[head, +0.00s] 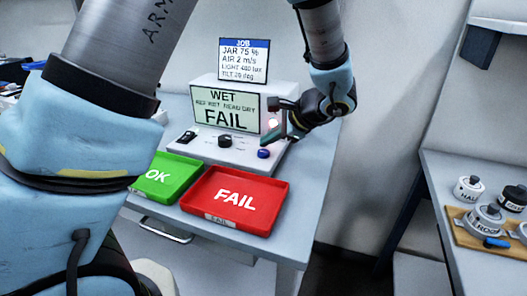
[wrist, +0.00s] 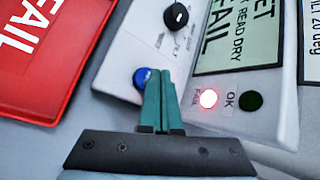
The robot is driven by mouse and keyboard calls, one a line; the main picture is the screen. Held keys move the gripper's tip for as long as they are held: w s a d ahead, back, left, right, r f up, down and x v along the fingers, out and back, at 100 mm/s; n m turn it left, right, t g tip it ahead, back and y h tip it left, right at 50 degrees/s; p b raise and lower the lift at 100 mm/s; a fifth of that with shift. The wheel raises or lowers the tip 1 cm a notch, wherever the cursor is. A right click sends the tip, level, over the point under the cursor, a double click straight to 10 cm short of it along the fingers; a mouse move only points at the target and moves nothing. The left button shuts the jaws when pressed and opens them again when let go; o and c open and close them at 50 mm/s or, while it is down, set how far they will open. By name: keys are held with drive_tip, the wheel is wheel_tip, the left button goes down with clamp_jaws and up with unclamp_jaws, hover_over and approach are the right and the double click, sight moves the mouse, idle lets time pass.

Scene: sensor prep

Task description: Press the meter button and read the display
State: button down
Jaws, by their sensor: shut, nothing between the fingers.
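The meter (head: 217,150) is a pale console on the table with a lit display (head: 225,112). The display reads "WET", "REF WET READ DRY" and "FAIL". A blue button (head: 263,154) sits at the right of its front panel; the button also shows in the wrist view (wrist: 141,79). My gripper (head: 272,140) is shut and empty, its teal fingertips (wrist: 159,74) right beside the blue button. They partly cover it in the wrist view; I cannot tell whether they touch it. The FAIL lamp (wrist: 208,98) glows red and the OK lamp (wrist: 251,101) is dark.
A job card (head: 244,60) stands behind the meter, reading JAR 75 %, AIR 2 m/s. A black knob (head: 225,141) is on the panel. A green OK tray (head: 165,177) and a red FAIL tray (head: 236,200) lie in front. A side table (head: 450,190) holds several jars.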

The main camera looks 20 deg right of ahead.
sight(265, 153)
drive_tip(key=shift+r, duration=0.1)
wheel_tip(265, 153, up, 5)
drive_tip(key=p, duration=0.3)
drive_tip(key=shift+p, duration=0.35)
idle(0.4)
drive_tip(key=shift+w+a, duration=0.1)
drive_tip(key=shift+a, duration=0.25)
drive_tip(key=s+a+n+g+h, duration=0.1)
drive_tip(key=a+n+g+h, duration=0.1)
drive_tip(key=a+n, duration=0.8)
drive_tip(key=s+a+f+n+g+h, duration=0.1)
drive_tip(key=a+n+g, duration=0.3)
drive_tip(key=a+n, duration=0.6)
drive_tip(key=shift+s+a+h, duration=0.6)
drive_tip(key=shift+a+h, duration=0.2)
drive_tip(key=shift+a, duration=4.4)
drive_tip(key=shift+f, duration=0.1)
